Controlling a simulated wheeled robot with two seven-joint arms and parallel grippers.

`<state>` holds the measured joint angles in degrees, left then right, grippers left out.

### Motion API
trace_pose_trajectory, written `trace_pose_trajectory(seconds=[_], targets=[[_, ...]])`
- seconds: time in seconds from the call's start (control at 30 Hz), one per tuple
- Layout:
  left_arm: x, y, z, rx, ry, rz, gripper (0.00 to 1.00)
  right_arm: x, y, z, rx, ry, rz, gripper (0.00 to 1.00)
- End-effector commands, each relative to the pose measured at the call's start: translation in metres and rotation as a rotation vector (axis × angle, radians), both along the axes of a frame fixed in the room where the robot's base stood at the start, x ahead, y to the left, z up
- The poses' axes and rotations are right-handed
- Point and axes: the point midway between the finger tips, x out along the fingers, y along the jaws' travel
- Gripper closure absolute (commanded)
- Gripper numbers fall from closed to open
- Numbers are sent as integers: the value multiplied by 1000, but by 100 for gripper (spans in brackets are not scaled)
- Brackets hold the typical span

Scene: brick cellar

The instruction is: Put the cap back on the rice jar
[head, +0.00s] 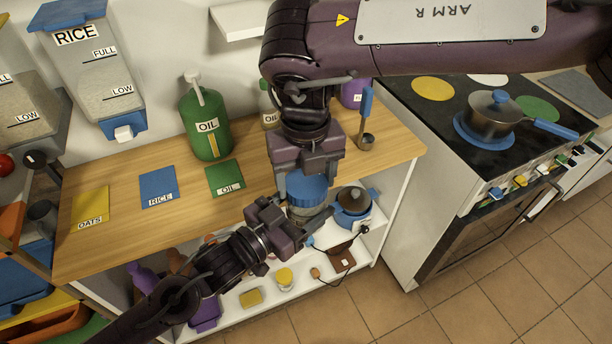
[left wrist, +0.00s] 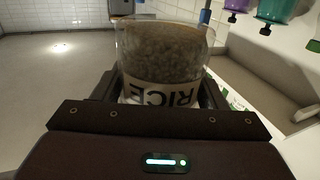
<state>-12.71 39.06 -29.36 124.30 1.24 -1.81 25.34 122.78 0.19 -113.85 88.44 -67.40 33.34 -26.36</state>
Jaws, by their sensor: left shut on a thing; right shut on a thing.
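The rice jar (head: 306,211) is clear, and its blue cap (head: 307,187) shows directly above it in the head view. Whether the cap rests on the rim or hovers just over it, I cannot tell. My right gripper (head: 307,170) is shut on the cap from above. My left gripper (head: 290,232) is shut on the jar from the front left. In the left wrist view the jar (left wrist: 165,55) appears upside down, filled with grain, with a white RICE label (left wrist: 160,93) between the fingers. The cap is hidden there.
The wooden counter (head: 130,235) carries a yellow OATS mat (head: 90,206), a blue RICE mat (head: 158,186) and a green OIL mat (head: 224,178). A green oil jug (head: 206,125) stands behind. A RICE dispenser (head: 92,65) hangs at left. A stove (head: 470,120) is at right.

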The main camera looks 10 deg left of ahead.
Motion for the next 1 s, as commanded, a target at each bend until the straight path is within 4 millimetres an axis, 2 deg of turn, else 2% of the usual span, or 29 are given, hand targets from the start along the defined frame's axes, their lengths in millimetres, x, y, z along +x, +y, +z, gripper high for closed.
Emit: trace_pose_trajectory(seconds=[0.2,0.3,0.43,0.47,0.63,1.0], targets=[[0,0,1,-1,-2,0,98,0,0,-1,3,3,-473,60],[0,0,1,-1,-2,0,98,0,0,-1,3,2,-638,60],[0,0,1,-1,-2,0,98,0,0,0,2,-2,-620,60],[0,0,1,-1,-2,0,98,0,0,0,2,-2,-620,32],[0,0,1,-1,-2,0,98,0,0,0,2,-2,-618,10],[0,0,1,-1,-2,0,98,1,0,5,2,-3,-617,8]])
